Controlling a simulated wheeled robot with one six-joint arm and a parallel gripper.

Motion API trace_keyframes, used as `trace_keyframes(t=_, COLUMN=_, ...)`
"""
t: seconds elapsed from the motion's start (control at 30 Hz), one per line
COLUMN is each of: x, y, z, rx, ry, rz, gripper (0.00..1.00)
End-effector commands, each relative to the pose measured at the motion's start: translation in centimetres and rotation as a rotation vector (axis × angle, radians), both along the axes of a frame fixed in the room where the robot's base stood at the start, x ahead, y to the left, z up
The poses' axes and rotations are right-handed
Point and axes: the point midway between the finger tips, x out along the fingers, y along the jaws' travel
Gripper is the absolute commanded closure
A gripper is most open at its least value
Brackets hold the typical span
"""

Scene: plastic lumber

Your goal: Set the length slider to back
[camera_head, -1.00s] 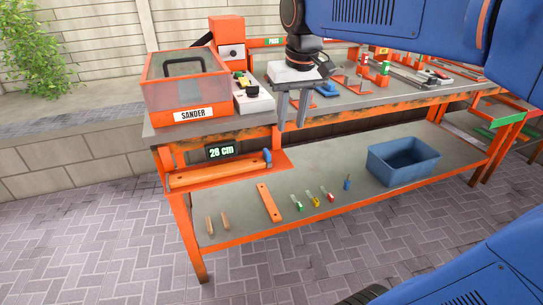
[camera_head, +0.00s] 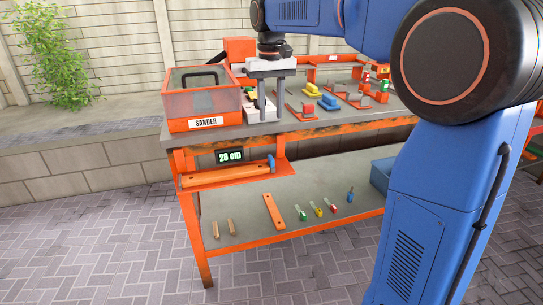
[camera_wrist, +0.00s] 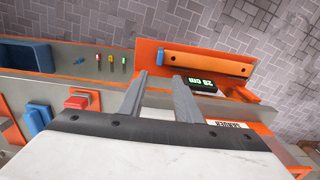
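An orange length stop fixture (camera_head: 235,172) sits on the front of the workbench's left end, below the top. A blue knob (camera_head: 271,163), which looks like the length slider, stands at its right end. A dark display (camera_head: 230,156) on it reads 28 cm; the display also shows in the wrist view (camera_wrist: 203,83). An orange plank (camera_head: 212,174) lies along the fixture, also in the wrist view (camera_wrist: 205,61). My gripper (camera_head: 266,112) is above the bench top, just right of the sander and above the fixture. In the wrist view its two fingers (camera_wrist: 160,76) are apart and empty.
The orange sander box (camera_head: 205,102) stands on the bench top at left. Yellow and blue blocks (camera_head: 320,98) lie to the right. The lower shelf (camera_head: 245,228) holds a plank, small tools and a blue bin (camera_head: 381,174). My arm covers the right side.

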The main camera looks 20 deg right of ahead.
Motion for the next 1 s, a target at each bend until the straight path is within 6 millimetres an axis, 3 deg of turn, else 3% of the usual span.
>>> trace_keyframes(t=0.7, x=-0.1, y=0.0, z=-12.5, rx=0.000, ry=0.003, rz=0.000, gripper=0.69)
trace_keyframes(t=1.0, x=-0.1, y=0.0, z=-15.2, rx=0.000, ry=0.000, rz=0.000, gripper=0.69)
